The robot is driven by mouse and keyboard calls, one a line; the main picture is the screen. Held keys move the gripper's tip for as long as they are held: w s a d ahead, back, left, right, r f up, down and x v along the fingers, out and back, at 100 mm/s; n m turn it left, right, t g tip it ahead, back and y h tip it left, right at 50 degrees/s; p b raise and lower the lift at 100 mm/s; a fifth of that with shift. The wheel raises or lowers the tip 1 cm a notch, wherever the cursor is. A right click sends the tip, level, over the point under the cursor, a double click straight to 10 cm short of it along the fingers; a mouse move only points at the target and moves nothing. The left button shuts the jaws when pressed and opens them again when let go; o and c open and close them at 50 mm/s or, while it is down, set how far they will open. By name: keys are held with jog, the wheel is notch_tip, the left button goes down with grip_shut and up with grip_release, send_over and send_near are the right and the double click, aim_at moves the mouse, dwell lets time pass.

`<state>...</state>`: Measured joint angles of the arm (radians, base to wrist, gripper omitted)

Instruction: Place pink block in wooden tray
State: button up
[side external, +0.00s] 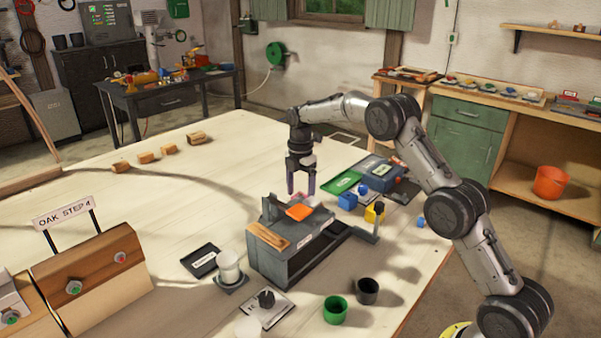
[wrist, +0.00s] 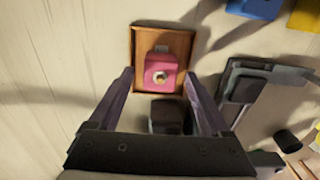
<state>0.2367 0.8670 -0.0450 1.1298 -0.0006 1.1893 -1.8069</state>
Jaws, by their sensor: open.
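The pink block (wrist: 161,71) has a round, light-coloured feature with a hole on its near face. In the wrist view it sits within the rim of the square wooden tray (wrist: 139,40), toward the tray's near side. My gripper (wrist: 160,73) is open, with one finger on each side of the block and a visible gap to both. In the side view my gripper (side external: 301,188) points down just behind the grey stepped fixture (side external: 290,262). The fixture mostly hides the tray and block there, and I cannot make them out clearly.
An orange piece (side external: 298,212) lies on top of the fixture, close to my gripper. Blue (side external: 347,201) and yellow (side external: 375,212) blocks stand to the right.

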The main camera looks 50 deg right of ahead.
notch_tip(320, 180, up, 10)
jog(key=s+a+r+m+t, duration=0.1)
jog(key=s+a+r+m, duration=0.3)
jog(key=s+r, duration=0.3)
jog(key=s+a+r+m+t, duration=0.2)
jog(key=s+a+r+m, duration=0.25)
jog(key=s, duration=0.55)
jog(key=s+a+f+m+t, duration=0.1)
jog(key=s+f+m, duration=0.1)
jog(key=s, duration=0.5)
jog(key=s+a+f+m, duration=0.2)
jog(key=s+m, duration=0.2)
jog(key=s, duration=0.4)
jog(key=s+a+f+m+t, duration=0.1)
jog(key=s+a+f+m, duration=0.1)
jog(key=s, duration=0.5)
jog(key=shift+s+f+m+t, duration=0.3)
jog(key=shift+m, duration=0.45)
